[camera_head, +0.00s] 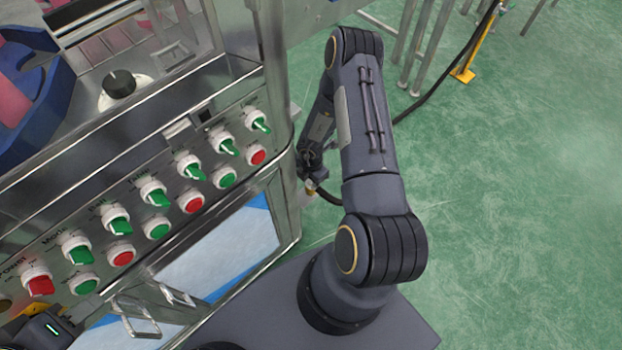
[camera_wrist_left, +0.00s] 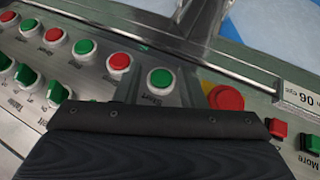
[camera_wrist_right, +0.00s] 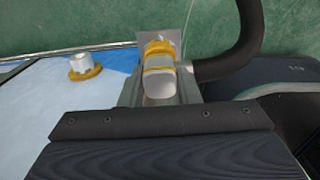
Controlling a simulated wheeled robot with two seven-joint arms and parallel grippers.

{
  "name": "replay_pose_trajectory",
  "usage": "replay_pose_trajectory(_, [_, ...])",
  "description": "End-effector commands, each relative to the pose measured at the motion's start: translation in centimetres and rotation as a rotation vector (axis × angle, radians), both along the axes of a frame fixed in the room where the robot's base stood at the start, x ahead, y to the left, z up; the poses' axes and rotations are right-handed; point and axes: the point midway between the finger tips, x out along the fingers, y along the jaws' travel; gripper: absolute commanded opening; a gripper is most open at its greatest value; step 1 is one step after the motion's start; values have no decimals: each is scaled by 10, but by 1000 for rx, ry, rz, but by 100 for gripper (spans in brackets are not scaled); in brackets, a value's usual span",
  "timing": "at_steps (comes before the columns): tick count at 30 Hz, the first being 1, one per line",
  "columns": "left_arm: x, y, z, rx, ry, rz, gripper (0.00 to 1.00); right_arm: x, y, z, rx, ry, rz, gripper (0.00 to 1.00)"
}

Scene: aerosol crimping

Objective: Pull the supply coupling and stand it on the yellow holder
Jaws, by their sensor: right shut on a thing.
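The supply coupling (camera_wrist_right: 159,62) has a yellow collar and a pale end, with a black hose (camera_wrist_right: 238,45) bending off to the right. My right gripper (camera_wrist_right: 160,90) is shut on it. In the head view my right gripper (camera_head: 308,178) is low beside the machine's right edge, mostly hidden by my arm. A yellow ring with a white stub (camera_wrist_right: 84,67) stands on a white-and-blue surface, left of and apart from the coupling; I cannot tell whether it is the yellow holder. My left gripper (camera_wrist_left: 160,82) appears open and empty over the control panel, near a green button.
The steel machine (camera_head: 150,120) carries several knobs and red and green buttons along its sloping panel. A yellow post with a foot (camera_head: 463,75) stands on the green floor at the upper right, near metal legs. The floor to the right is clear.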

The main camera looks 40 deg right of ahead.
Motion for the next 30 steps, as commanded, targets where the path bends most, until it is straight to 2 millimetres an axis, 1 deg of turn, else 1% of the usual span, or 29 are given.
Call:
replay_pose_trajectory(9, [0,0,-7,0,0,0,36,0,0,-7,0,0,0,0])
replay_pose_trajectory(30, [0,0,-8,0,0,0,36,0,0,-6,0,0,0,0])
